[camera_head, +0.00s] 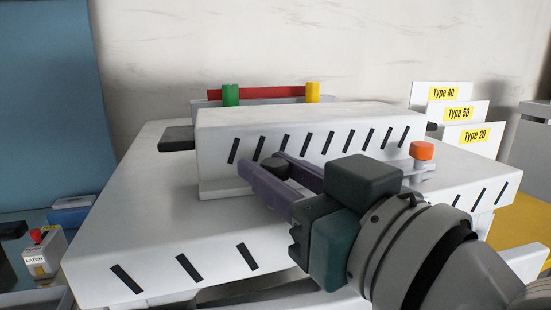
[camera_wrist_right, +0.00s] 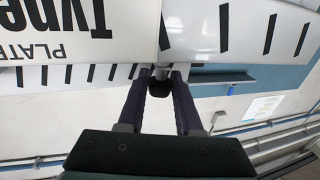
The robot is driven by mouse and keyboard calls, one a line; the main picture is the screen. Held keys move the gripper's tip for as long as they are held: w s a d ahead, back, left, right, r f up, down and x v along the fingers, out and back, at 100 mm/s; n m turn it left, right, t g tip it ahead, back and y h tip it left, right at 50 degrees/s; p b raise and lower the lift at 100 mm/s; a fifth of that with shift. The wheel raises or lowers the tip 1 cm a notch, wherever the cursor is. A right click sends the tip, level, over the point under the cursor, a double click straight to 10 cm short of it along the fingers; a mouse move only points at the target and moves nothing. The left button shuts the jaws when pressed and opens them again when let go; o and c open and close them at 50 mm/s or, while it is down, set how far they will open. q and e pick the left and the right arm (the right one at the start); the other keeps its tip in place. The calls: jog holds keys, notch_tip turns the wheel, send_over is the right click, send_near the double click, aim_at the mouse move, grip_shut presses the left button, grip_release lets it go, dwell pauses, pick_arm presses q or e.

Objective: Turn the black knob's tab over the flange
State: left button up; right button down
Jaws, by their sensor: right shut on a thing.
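The black knob (camera_head: 275,166) stands at the front of the white raised block (camera_head: 310,119) on the white machine. My right gripper (camera_head: 262,163) reaches in from the lower right, its purple fingers on both sides of the knob and shut on it. In the right wrist view the dark knob (camera_wrist_right: 159,88) sits between the two finger ends (camera_wrist_right: 161,74). The fingers hide part of the knob, and I cannot make out its tab or which way it points. I cannot tell the flange apart from the block's foot. My left gripper is not in view.
An orange-topped post (camera_head: 422,151) stands right of my gripper. Behind the block are a red bar (camera_head: 257,93), a green post (camera_head: 230,95) and a yellow post (camera_head: 312,92). Type signs (camera_head: 474,136) stand at the right. The machine's front left top (camera_head: 150,230) is clear.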

jog(key=c, duration=0.6)
grip_release()
jog(key=b+v, duration=0.1)
jog(key=v, duration=0.9)
